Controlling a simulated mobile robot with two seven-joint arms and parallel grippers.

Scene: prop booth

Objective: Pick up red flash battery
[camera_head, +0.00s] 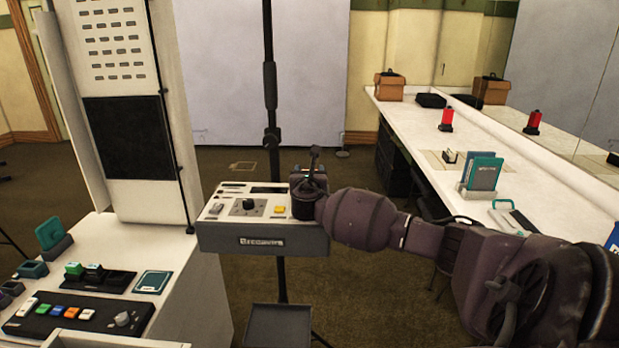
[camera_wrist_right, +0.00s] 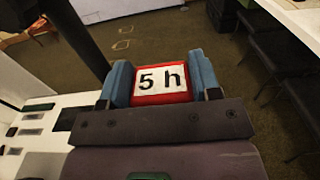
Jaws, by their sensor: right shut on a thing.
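The red flash battery (camera_wrist_right: 160,84), a red block with a white "5 h" label, sits between the two blue-grey fingers of my right gripper (camera_wrist_right: 161,83). The fingers press on its left and right sides. In the head view my right gripper (camera_head: 309,172) is above the right end of the white control box (camera_head: 262,243), and the battery cannot be made out there. I cannot tell whether the battery touches the box. My left gripper is not in view.
A black pole (camera_head: 270,110) stands behind the box. A white console (camera_head: 150,240) with button panels is at left.

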